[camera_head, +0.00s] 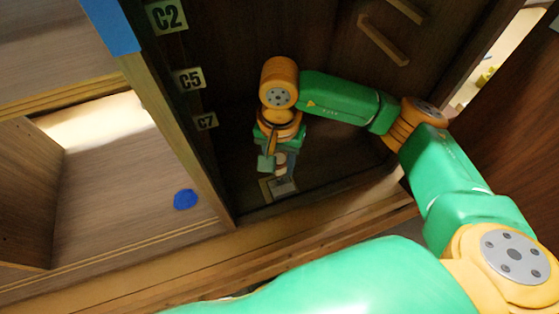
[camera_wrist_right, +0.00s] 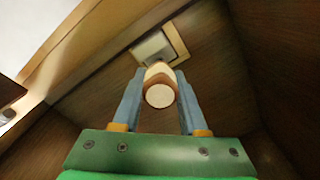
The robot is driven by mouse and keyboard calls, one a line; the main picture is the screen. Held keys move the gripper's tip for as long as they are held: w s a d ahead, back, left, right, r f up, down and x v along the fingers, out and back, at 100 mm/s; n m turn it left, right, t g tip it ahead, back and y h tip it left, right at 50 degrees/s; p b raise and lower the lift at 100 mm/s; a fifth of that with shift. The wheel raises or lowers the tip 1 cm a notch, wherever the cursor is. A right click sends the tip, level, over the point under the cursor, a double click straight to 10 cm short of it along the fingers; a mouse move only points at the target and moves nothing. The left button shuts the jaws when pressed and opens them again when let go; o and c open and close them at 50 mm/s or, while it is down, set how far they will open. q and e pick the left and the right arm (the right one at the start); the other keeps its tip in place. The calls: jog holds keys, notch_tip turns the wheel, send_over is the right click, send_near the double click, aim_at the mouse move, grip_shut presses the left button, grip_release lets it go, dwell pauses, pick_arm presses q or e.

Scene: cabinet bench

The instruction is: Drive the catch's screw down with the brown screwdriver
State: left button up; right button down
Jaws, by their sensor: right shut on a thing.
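My right gripper (camera_head: 274,163) reaches down inside the dark cabinet bay. In the right wrist view its two blue-grey fingers (camera_wrist_right: 160,74) are shut on the screwdriver (camera_wrist_right: 159,95), which shows its round cream butt end and a brown band. The screwdriver points away from the wrist camera, so its shaft and tip are hidden behind the handle. The catch (camera_head: 284,186), a pale grey plate in a light wooden frame, lies on the bay floor just below the gripper. It also shows beyond the fingers in the wrist view (camera_wrist_right: 153,47). The screw cannot be made out. My left gripper is out of view.
Labels C2 (camera_head: 166,16), C5 (camera_head: 189,79) and C7 (camera_head: 206,121) mark the divider left of the bay. A blue round patch (camera_head: 186,199) lies in the left compartment. A wooden bar handle (camera_head: 383,40) is on the back. The front ledge (camera_head: 320,223) edges the bay.

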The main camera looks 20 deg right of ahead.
jog(key=shift+f+b, duration=0.3)
jog(key=m, duration=0.9)
